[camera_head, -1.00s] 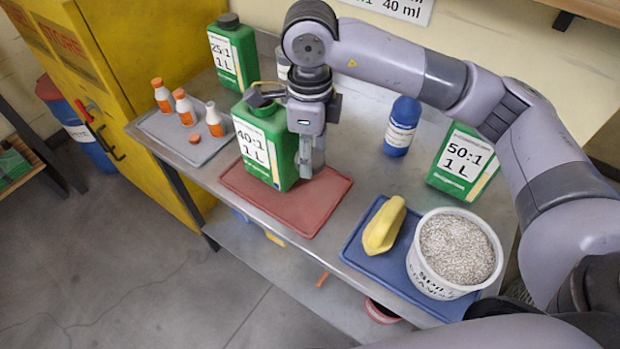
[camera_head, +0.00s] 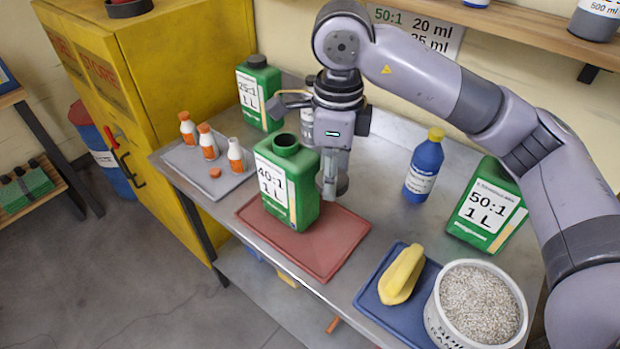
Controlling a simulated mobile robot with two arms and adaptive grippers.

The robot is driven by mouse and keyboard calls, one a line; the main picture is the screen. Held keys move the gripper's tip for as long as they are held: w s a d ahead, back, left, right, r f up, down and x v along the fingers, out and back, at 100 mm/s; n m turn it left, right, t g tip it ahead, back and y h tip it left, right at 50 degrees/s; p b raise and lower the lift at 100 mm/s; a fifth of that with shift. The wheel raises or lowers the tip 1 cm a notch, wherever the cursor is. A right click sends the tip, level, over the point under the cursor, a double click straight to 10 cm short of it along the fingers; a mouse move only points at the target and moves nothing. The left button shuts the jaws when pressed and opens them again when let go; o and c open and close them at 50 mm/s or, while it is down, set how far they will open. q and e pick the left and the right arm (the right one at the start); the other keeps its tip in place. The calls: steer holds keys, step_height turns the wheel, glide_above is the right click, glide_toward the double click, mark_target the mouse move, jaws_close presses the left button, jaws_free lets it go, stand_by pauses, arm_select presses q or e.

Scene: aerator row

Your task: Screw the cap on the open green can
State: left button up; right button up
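The open green can (camera_head: 290,196), labelled 40:1 1 L, stands upright on the red mat (camera_head: 334,252). Its round neck (camera_head: 286,145) is uncovered and dark inside. I see no loose cap for it. My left gripper is not in view.
A capped 25:1 can (camera_head: 258,97) stands behind left. A grey tray (camera_head: 190,160) holds small bottles and a loose orange cap (camera_head: 215,172). To the right are a blue bottle (camera_head: 424,170), a 50:1 can (camera_head: 485,210), a yellow sponge-like item (camera_head: 401,274) and a granule bucket (camera_head: 450,325).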

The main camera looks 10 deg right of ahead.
steer(key=n, duration=0.1)
steer(key=d+f+n, duration=0.1)
steer(key=n, duration=0.1)
steer(key=shift+s, duration=0.2)
steer(key=s+d+f+n, duration=0.2)
steer(key=n, duration=0.8)
steer(key=s+d+f+n, duration=0.1)
steer(key=d+f+n, duration=0.1)
steer(key=n, duration=0.7)
steer(key=shift+s+d+f+n, duration=0.3)
steer(key=shift+s+f+n, duration=0.1)
steer(key=shift+f, duration=0.25)
